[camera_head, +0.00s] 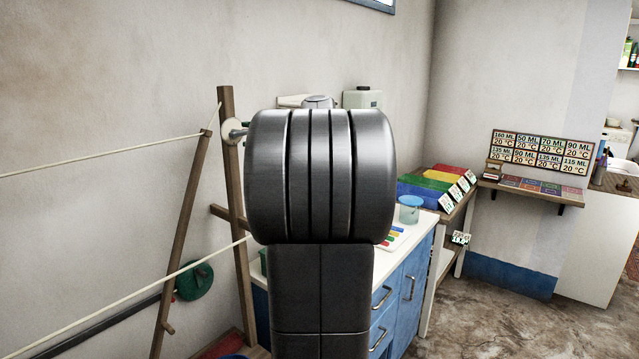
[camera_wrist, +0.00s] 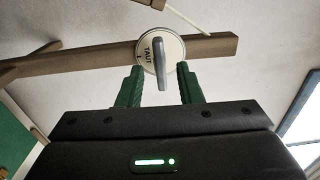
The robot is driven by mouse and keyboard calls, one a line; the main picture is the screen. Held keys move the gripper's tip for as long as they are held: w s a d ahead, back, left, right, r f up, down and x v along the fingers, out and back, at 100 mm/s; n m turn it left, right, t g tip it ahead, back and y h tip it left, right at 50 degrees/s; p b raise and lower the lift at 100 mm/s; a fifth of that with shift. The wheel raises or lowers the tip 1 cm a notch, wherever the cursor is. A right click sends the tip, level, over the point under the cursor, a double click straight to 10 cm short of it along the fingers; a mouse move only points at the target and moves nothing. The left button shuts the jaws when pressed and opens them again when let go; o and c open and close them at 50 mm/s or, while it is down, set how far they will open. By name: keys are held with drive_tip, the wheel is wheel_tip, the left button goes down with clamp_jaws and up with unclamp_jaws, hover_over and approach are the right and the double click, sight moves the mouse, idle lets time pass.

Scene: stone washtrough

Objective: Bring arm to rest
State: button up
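My gripper (camera_wrist: 160,68) shows in the wrist view with its two green fingers spread apart. A round white dial (camera_wrist: 147,65) marked "TAUT" is in front of the fingertips, with a grey lever (camera_wrist: 160,75) across its face. The lever appears between the fingers with a gap on both sides; I cannot tell its depth relative to the tips. In the head view my dark arm fills the middle and hides my gripper. The dial (camera_head: 231,131) shows on the wooden post (camera_head: 236,200) just left of my arm.
Lines (camera_head: 100,158) stretch left from the wooden frame. A blue cabinet (camera_head: 412,275) with a white top stands behind my arm at right, holding a small bucket (camera_head: 410,211). Colored bins (camera_head: 437,182) and a sign board (camera_head: 540,152) are farther right. Floor (camera_head: 490,320) is open at lower right.

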sight(241, 131)
drive_tip(key=x, duration=0.4)
drive_tip(key=shift+p, duration=0.4)
drive_tip(key=shift+d, duration=0.1)
drive_tip(key=b+v, duration=0.3)
drive_tip(key=v, duration=1)
drive_tip(key=shift+s+d, duration=0.2)
drive_tip(key=shift+s, duration=0.05)
drive_tip(key=p+x, duration=0.2)
drive_tip(key=x, duration=1.2)
drive_tip(key=shift+p, duration=0.4)
drive_tip(key=n, duration=0.3)
drive_tip(key=shift+s+d+b, duration=0.1)
drive_tip(key=shift+d+b, duration=0.05)
drive_tip(key=shift+b, duration=0.15)
drive_tip(key=n, duration=0.5)
drive_tip(key=shift+p, duration=0.35)
drive_tip(key=b+v, duration=0.4)
drive_tip(key=v, duration=0.9)
drive_tip(key=shift+s+d, duration=0.2)
drive_tip(key=shift+d, duration=0.1)
